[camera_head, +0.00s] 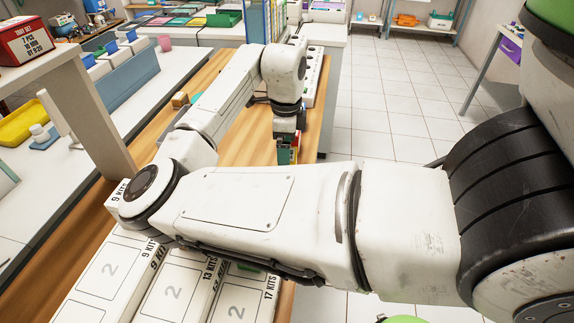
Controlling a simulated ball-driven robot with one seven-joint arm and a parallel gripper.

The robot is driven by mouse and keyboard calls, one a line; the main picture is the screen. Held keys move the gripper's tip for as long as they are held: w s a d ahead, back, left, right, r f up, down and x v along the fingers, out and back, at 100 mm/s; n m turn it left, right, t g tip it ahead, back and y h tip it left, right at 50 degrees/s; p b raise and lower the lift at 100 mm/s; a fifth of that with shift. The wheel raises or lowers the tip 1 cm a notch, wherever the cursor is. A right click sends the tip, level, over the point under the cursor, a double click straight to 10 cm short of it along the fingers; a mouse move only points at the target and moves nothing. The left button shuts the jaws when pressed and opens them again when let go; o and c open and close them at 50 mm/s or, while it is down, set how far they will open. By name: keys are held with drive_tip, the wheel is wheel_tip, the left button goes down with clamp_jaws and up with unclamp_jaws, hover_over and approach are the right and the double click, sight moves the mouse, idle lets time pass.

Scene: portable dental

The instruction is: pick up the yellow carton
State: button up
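My gripper (287,133) points down over the wooden table (225,138), near its right edge. A small group of coloured surfaces, with a yellow part (294,156) beside red and green, shows right below the fingers. I cannot tell whether this is one carton or several, nor whether the fingers touch it. My forearm and wrist hide much of the area, and the finger gap is not clear. A small orange-brown box (180,100) stands on the table to the left of my arm.
White kit boxes (112,265) marked with numbers lie at the near end of the table. A white shelf with a red box (27,42) and a yellow tray (22,123) are on the left. White boxes (313,78) stand behind the gripper. Tiled floor (400,110) is clear at right.

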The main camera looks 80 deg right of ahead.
drive_tip(key=shift+w+d+f, duration=0.1)
drive_tip(key=shift+f, duration=1.3)
drive_tip(key=shift+d+f, duration=0.1)
drive_tip(key=shift+f, duration=1.25)
drive_tip(key=shift+c, duration=0.3)
drive_tip(key=c, duration=1)
drive_tip(key=shift+r, duration=0.1)
